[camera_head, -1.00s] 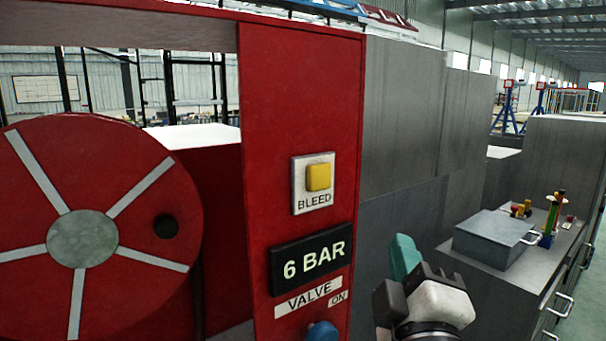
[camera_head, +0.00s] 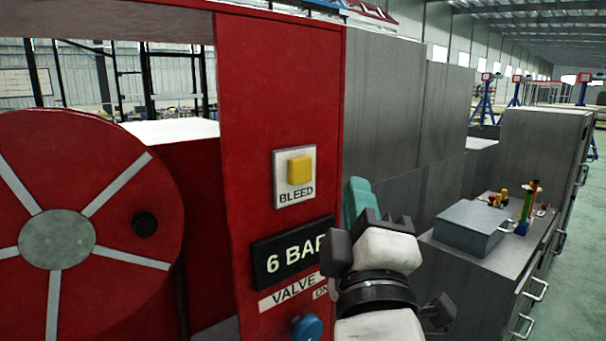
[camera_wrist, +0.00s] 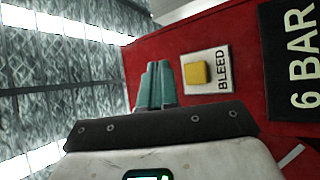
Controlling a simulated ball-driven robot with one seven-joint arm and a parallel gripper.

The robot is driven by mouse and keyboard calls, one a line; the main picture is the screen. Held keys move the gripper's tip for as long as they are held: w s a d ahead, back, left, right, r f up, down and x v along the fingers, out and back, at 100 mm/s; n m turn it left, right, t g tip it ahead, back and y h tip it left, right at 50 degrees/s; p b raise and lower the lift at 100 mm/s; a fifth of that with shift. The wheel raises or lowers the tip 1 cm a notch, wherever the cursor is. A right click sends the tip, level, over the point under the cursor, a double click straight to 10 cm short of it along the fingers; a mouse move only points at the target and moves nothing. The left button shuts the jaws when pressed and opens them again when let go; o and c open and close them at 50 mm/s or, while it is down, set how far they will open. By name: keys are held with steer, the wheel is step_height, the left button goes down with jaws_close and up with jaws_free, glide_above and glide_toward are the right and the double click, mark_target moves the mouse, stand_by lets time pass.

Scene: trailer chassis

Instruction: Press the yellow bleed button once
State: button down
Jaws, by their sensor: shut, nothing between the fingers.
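The yellow bleed button (camera_head: 300,170) sits on a white square plate labelled BLEED (camera_head: 295,195) on the red panel (camera_head: 275,90). It also shows in the wrist view (camera_wrist: 196,72), right of my fingers. My gripper (camera_head: 356,196) has teal fingers, which are together with nothing between them. In the head view it is to the right of the plate and a little lower than the button. In the wrist view my gripper (camera_wrist: 156,84) is apart from the button in the picture; its distance from the panel is hard to judge.
Below the button are a black 6 BAR display (camera_head: 290,252), a VALVE label (camera_head: 292,291) and a blue knob (camera_head: 307,327). A red wheel (camera_head: 150,190) stands at left. A grey cabinet with a grey box (camera_head: 468,228) stands at right.

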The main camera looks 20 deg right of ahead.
steer(key=b, duration=0.2)
glide_toward(312, 163)
steer(key=shift+w+d+r, duration=0.6)
steer(key=shift+w+d, duration=0.05)
steer(key=shift+w, duration=0.2)
steer(key=shift+w+d+r, duration=0.65)
steer(key=shift+w, duration=0.2)
steer(key=shift+w, duration=0.1)
stand_by(0.5)
steer(key=shift+w+a, duration=0.15)
steer(key=shift+w, duration=0.15)
steer(key=shift+w+a, duration=0.15)
steer(key=shift+w, duration=0.3)
stand_by(0.7)
steer(key=shift+s, duration=0.1)
stand_by(0.3)
steer(key=shift+s+d, duration=0.25)
steer(key=shift+s, duration=0.5)
steer(key=shift+p, duration=0.3)
steer(key=s, duration=0.1)
steer(key=s+d+p, duration=0.1)
steer(key=s, duration=0.2)
steer(key=shift+s+d+p, duration=0.3)
steer(key=shift+s, duration=0.1)
